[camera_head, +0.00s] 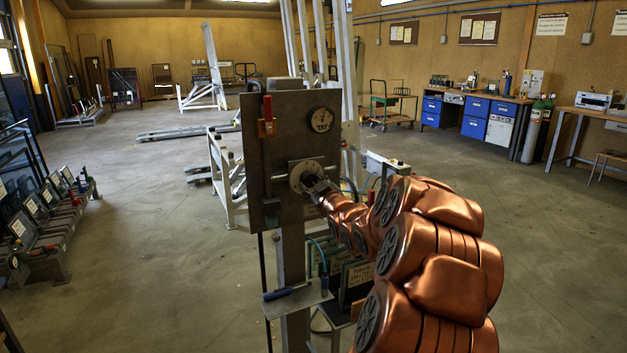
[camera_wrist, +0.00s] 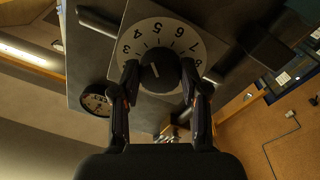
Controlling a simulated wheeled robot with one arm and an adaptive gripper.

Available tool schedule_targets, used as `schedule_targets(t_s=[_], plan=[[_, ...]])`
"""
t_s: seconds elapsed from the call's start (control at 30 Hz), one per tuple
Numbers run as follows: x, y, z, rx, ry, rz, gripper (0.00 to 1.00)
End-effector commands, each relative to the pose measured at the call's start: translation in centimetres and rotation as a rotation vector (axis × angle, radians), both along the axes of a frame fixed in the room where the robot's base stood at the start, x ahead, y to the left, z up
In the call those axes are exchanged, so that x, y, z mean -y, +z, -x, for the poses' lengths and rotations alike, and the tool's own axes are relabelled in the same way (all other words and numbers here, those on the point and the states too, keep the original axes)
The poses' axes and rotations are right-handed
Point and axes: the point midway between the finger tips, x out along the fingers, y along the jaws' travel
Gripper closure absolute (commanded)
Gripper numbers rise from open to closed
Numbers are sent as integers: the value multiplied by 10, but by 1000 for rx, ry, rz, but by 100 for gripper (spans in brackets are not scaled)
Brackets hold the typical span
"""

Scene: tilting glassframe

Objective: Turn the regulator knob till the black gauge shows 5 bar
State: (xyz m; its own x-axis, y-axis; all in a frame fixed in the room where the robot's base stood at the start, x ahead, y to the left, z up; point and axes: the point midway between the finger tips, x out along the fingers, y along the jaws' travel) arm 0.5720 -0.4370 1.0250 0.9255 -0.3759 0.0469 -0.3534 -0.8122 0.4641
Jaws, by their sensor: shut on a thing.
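The regulator knob (camera_wrist: 158,70) is dark and round, with a short white mark. It sits on a pale numbered scale plate (camera_wrist: 151,28), also visible on the grey panel (camera_head: 265,212) in the head view (camera_head: 296,166). My gripper (camera_wrist: 160,78) is shut on the knob, one finger on each side; in the head view it (camera_head: 318,188) partly hides the knob. The gauge (camera_head: 322,120) has a dark rim and light face, at the panel's upper right. It also shows in the wrist view (camera_wrist: 97,99), turned and small. I cannot read its needle.
A red-handled valve (camera_head: 267,118) is on the panel's upper left. A small shelf (camera_head: 297,300) with a blue-handled tool is on the post below. My arm fills the right of the post. Open floor lies left; a workbench (camera_head: 480,105) stands at the back right.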

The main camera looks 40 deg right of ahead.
Motion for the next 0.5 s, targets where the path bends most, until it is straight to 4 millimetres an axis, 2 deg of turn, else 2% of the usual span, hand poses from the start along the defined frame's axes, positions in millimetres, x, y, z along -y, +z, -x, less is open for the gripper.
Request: schedule_targets(t_s=[0.2, 0.5], plan=[[-1, -1, -1, 39, 0, -124, 90], [-1, -1, 0, 66, 0, -201, 90]])
